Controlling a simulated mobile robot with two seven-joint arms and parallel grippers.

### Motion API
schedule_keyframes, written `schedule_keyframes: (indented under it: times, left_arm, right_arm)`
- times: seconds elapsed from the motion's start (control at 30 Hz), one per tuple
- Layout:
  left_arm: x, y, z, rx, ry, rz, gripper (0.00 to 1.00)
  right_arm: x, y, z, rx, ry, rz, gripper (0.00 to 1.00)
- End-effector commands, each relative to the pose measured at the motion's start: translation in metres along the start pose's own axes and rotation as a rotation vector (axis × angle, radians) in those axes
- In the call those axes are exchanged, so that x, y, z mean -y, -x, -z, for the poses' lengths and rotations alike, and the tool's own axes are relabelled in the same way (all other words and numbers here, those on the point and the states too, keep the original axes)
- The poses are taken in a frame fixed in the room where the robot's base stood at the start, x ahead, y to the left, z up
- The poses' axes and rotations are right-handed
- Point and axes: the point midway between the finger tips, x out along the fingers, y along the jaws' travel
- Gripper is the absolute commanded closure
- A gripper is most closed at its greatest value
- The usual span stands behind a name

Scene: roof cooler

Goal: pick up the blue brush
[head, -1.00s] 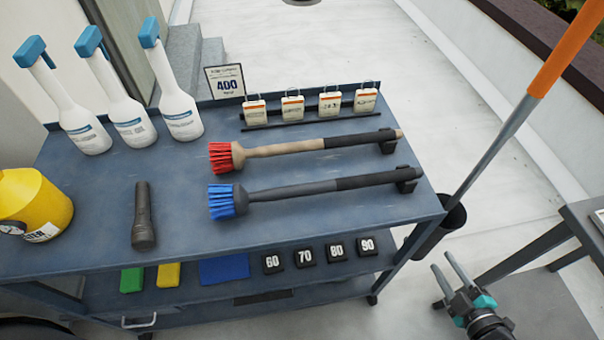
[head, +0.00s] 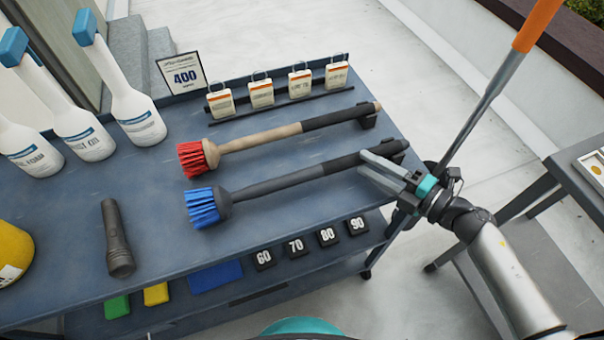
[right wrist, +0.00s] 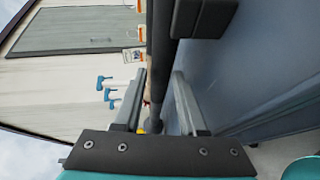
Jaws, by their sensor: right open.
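The blue brush (head: 275,184) lies on the blue-grey cart top, with its blue bristles at the left and its dark handle running right to a black rest. My right gripper (head: 366,164) is open and empty at the handle's right end, by the rest. In the right wrist view the dark handle (right wrist: 161,70) shows between the two fingers of the open gripper (right wrist: 158,76); I cannot tell whether either finger touches it. The gripper partly hides the handle end in the head view. My left gripper is not in view.
A red-bristled brush (head: 255,143) lies just behind the blue one. Tags (head: 261,94) hang on a rack behind. An orange-topped pole (head: 500,85) rises close to my right arm.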

Motion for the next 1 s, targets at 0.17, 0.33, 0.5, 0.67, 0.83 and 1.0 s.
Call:
schedule_keyframes:
  times: [0.17,0.33,0.5,0.67,0.83,1.0]
  left_arm:
    - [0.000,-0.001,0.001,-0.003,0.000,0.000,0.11]
    - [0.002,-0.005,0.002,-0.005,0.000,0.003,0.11]
    - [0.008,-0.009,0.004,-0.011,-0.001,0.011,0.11]
    - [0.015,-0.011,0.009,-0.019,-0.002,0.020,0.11]
    - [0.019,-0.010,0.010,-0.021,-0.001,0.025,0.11]
    - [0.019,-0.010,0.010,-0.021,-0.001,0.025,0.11]
  right_arm:
    - [0.000,-0.013,0.000,0.001,0.000,0.000,0.59]
    - [0.001,-0.029,-0.003,0.001,0.000,-0.003,0.59]
    - [0.002,-0.054,-0.005,0.001,0.000,-0.002,0.59]
    - [0.002,-0.065,-0.005,0.001,-0.001,0.001,0.59]
    - [0.002,-0.065,-0.005,0.001,-0.001,0.001,0.59]
    - [0.002,-0.065,-0.005,0.001,-0.001,0.001,0.73]
